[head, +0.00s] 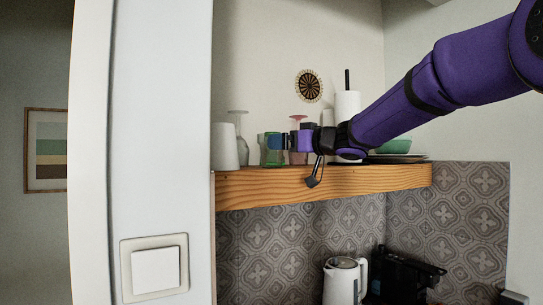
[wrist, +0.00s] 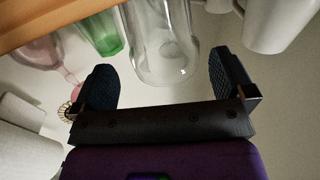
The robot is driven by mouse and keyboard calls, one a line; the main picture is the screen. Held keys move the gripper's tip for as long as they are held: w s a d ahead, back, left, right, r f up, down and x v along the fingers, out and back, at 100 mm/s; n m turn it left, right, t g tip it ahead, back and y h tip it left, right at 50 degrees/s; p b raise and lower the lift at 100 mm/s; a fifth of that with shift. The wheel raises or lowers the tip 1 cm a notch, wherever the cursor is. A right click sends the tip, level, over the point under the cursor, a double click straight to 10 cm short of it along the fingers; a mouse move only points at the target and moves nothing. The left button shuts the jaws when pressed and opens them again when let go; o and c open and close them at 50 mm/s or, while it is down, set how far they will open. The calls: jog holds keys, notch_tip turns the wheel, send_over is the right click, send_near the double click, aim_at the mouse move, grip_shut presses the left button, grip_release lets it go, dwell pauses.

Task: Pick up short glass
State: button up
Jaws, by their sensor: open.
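A clear short glass (wrist: 165,50) shows in the wrist view between the two dark finger pads of my gripper (wrist: 161,66), with a gap on both sides. In the head view my gripper (head: 268,143) reaches over the wooden shelf from the right, its tips by a green glass (head: 272,157). The fingers are open and hold nothing. The green glass also shows in the wrist view (wrist: 103,33), to the left of the clear one. I cannot pick out the short clear glass surely in the head view.
A white cup (head: 224,146) and a clear stemmed glass (head: 240,127) stand at the shelf's left end. A pink glass (head: 298,156) stands close behind my gripper. A paper roll (head: 347,105) and a green bowl (head: 394,146) are further right on the wooden shelf (head: 300,182).

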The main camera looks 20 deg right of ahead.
jog(key=shift+x, duration=2.7)
jog(key=shift+s+a, duration=0.1)
jog(key=shift+s, duration=0.05)
jog(key=c, duration=0.9)
jog(key=shift+r, duration=0.15)
jog(key=shift+c, duration=0.2)
jog(key=shift+r, duration=0.5)
notch_tip(320, 180, up, 3)
jog(key=shift+s+f, duration=0.15)
jog(key=shift+f, duration=0.05)
jog(key=s+r, duration=0.1)
jog(key=s, duration=1.4)
jog(key=shift+s+d, duration=0.25)
jog(key=shift+s, duration=0.15)
